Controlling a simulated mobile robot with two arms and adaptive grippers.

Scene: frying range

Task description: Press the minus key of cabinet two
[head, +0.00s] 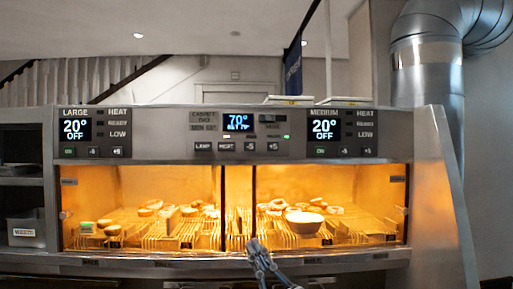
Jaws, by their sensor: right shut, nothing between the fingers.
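The middle control panel (210,127) of the heated cabinet carries a small label that seems to read cabinet two. My right gripper (254,244) is shut and empty. In the picture it is well below the minus key, in front of the cabinet's lower front edge, and apart from the keys. My left gripper is not in view.
A LARGE panel (75,130) at left and a MEDIUM panel (324,130) at right both read 20° OFF and have their own keys. Below, the lit glass cabinet (150,190) holds food on racks and a white bowl (304,217). Nothing stands before the middle keys.

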